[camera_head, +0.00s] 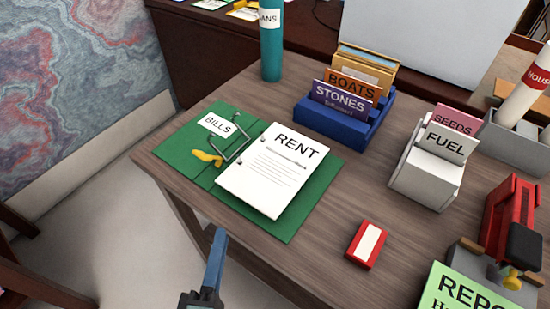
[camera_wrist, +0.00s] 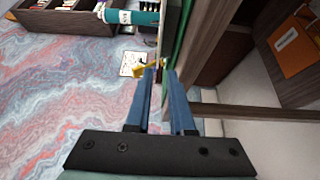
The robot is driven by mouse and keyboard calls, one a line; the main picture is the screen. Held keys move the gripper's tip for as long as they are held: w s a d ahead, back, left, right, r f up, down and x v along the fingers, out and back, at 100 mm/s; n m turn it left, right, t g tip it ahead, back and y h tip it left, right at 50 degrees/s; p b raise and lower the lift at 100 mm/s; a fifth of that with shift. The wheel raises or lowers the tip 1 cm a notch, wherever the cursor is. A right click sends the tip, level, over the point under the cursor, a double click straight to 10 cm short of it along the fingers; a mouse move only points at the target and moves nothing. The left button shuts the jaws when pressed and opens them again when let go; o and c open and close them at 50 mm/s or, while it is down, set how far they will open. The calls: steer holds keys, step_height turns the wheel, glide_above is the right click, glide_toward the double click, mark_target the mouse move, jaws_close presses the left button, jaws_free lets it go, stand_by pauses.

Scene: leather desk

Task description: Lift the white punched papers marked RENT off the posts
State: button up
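The white papers marked RENT (camera_head: 275,170) lie on the right half of an open green folder (camera_head: 295,222) on the desk. Two small dark marks show at their left edge, where the posts are; I cannot tell how far the posts stand up. A metal wire arch (camera_head: 243,143) leans to the left of the papers. A yellow lever (camera_head: 207,158) lies left of it and shows near my fingertips in the wrist view (camera_wrist: 152,66). My gripper (camera_head: 221,234) is in front of the desk's front-left edge, apart from the papers. Its blue fingers (camera_wrist: 161,72) are parted with nothing seen between them.
A BILLS label (camera_head: 216,125) is on the folder's left half. A blue card holder (camera_head: 343,128), a white FUEL holder (camera_head: 425,178) and a red box (camera_head: 367,245) are to the right. Bare desk lies between folder and red box.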

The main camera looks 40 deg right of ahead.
mark_target(232, 192)
steer(key=x, duration=1.1)
steer(key=shift+d+r, duration=0.15)
steer(key=shift+d, duration=0.05)
jaws_close()
stand_by(1.0)
